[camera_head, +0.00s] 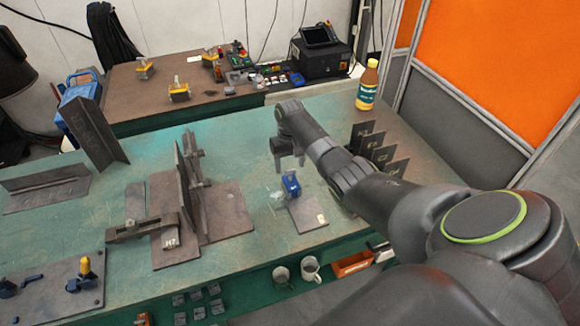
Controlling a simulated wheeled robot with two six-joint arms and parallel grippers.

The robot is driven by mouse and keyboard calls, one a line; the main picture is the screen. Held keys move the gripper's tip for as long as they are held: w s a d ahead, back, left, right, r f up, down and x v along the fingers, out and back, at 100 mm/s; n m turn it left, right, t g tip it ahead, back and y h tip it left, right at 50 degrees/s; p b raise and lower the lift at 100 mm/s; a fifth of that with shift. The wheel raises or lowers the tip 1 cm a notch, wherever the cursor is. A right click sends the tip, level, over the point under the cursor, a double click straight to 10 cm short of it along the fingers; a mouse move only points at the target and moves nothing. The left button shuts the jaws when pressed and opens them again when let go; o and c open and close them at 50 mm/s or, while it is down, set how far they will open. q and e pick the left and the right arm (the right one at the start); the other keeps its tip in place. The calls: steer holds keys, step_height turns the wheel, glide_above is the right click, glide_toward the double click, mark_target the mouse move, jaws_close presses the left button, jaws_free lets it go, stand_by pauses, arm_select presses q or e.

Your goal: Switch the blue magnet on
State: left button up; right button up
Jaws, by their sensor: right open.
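The blue magnet (291,185) stands on a small flat grey plate (309,215) near the middle of the green table. My right gripper (288,165) is just above and behind the magnet in the picture, fingers pointing down. It is open, with nothing seen between its fingers. Whether a finger touches the magnet cannot be told. The setting of the magnet's switch is too small to read. My left gripper is not in view; only a dark shape that may be my left arm shows at the far left edge.
A welded fixture (187,165) stands left of the magnet. Upright dark plates (378,150) stand to the right, close to my right forearm. A bottle (367,88) stands at the back right. Mugs (311,268) sit below the front edge.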

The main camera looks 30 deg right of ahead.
mark_target(290, 175)
steer(key=shift+f, duration=1.1)
steer(key=c, duration=1)
